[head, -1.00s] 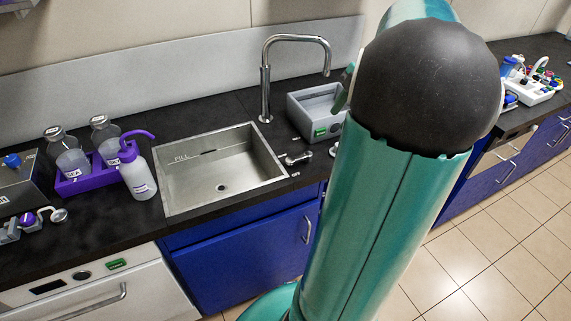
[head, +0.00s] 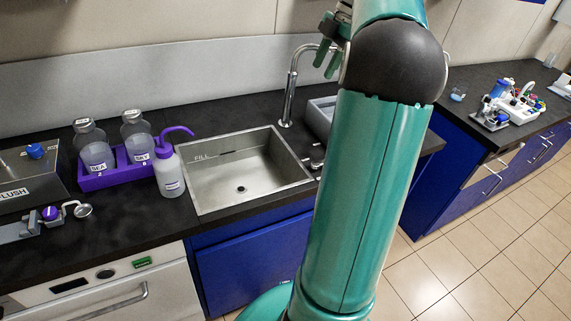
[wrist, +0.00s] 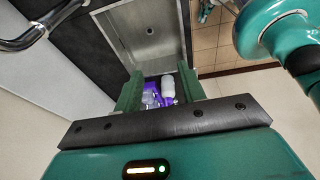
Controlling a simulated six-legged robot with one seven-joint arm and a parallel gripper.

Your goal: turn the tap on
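The chrome tap (head: 289,90) rises behind the sink (head: 188,190), its bent spout running partly behind my gripper. A small metal lever (head: 316,164) sits at the sink's right edge, partly hidden by my arm. My gripper (head: 326,60) is in the air near the top of the tap, well above the lever. In the wrist view, the fingers of my gripper (wrist: 160,80) are apart with nothing held between them. A chrome pipe (wrist: 38,32) shows at upper left there, and the sink (wrist: 112,42) lies beyond the fingers. I cannot make out the lever in that view.
A purple rack (head: 95,183) with two bottles and a wash bottle (head: 170,176) stands left of the sink. A grey box (head: 318,117) is right of the tap, partly hidden by my arm. Coloured equipment (head: 508,106) stands on the right counter. The tiled floor (head: 500,240) is clear.

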